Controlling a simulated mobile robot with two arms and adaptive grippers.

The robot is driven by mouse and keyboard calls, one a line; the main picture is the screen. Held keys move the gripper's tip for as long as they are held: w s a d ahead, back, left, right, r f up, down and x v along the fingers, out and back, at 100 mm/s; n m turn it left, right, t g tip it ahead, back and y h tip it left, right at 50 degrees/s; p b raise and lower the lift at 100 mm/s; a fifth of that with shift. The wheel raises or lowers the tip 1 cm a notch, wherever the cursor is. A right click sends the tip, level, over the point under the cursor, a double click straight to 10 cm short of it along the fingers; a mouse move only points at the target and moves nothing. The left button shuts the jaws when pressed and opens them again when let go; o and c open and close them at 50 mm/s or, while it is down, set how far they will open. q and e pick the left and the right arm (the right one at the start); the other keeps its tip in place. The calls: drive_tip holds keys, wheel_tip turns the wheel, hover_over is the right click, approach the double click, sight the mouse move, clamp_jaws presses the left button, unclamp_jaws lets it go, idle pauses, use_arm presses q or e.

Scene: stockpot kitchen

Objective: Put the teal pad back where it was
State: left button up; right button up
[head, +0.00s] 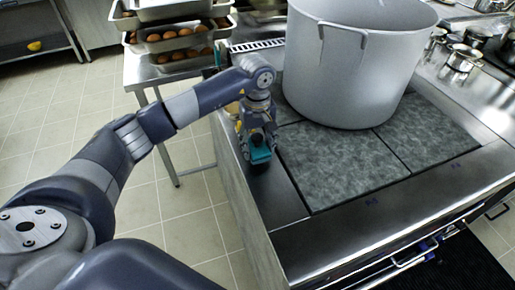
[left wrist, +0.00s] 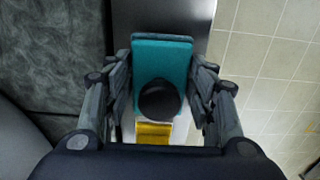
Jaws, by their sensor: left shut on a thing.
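The teal pad (left wrist: 163,60) is between the two fingers of my left gripper (left wrist: 162,85) in the left wrist view, with a dark round knob and a yellow part (left wrist: 154,133) below it. In the head view my left gripper (head: 258,145) is over the left metal edge of the stove, shut on the teal pad (head: 260,155). Whether the pad touches the metal cannot be told. My right gripper is not in view.
A large grey stockpot (head: 345,70) stands on the grey stone-like cooktop (head: 340,160) right of the gripper. Trays of brown eggs (head: 180,45) are stacked on a steel table at the back left. Small metal pots (head: 463,58) stand at the far right. Tiled floor (head: 190,235) lies left of the stove.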

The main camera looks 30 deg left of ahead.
sight(258, 138)
use_arm(q)
wheel_tip(258, 138, down, 2)
drive_tip(key=shift+f+p, duration=0.1)
drive_tip(key=shift+p, duration=0.35)
drive_tip(key=shift+f, duration=0.2)
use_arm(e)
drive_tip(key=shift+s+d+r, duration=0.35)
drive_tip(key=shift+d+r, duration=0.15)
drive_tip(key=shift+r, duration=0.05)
use_arm(q)
drive_tip(key=shift+f+b, duration=0.15)
drive_tip(key=shift+b, duration=0.15)
drive_tip(key=o, duration=1.2)
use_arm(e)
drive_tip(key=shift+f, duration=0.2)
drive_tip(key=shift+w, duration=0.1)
use_arm(q)
drive_tip(key=shift+r, duration=0.5)
wheel_tip(258, 138, up, 11)
drive_tip(key=b, duration=0.2)
drive_tip(key=shift+r+b, duration=0.15)
drive_tip(key=shift+b, duration=0.2)
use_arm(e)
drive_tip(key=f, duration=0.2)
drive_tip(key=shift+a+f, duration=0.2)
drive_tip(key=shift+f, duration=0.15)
